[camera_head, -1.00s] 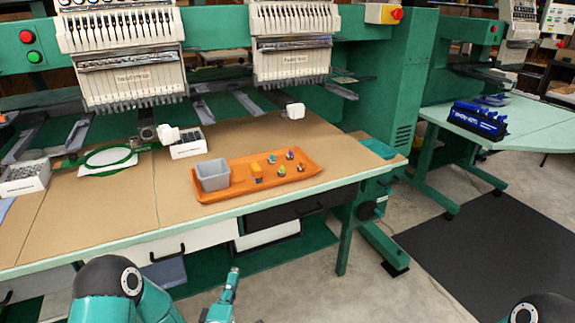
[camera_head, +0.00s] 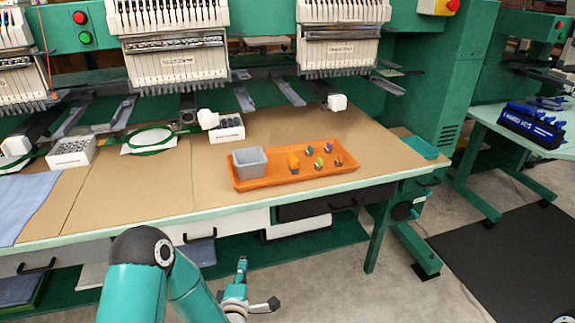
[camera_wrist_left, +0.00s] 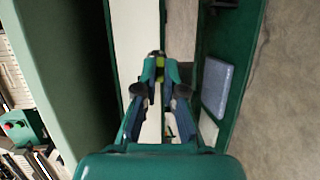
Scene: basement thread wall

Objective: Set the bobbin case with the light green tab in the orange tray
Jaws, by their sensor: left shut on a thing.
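My left gripper (camera_head: 242,264) is in front of the table, below its front edge. In the left wrist view its fingers (camera_wrist_left: 160,72) are shut on a small dark thing with a yellow-green part, seemingly the bobbin case with the light green tab (camera_wrist_left: 160,62); the fingers hide much of it. The orange tray (camera_head: 262,184) lies on the table near the front edge, beyond the gripper. My right gripper is out of view.
The table's front edge (camera_head: 180,220) lies between my left gripper and the tray. Embroidery heads (camera_head: 175,60) hang over the back. A white box (camera_head: 228,130) stands behind the tray, and a green hoop (camera_head: 150,138) lies to its left. Bare tabletop (camera_head: 130,185) is left of the tray.

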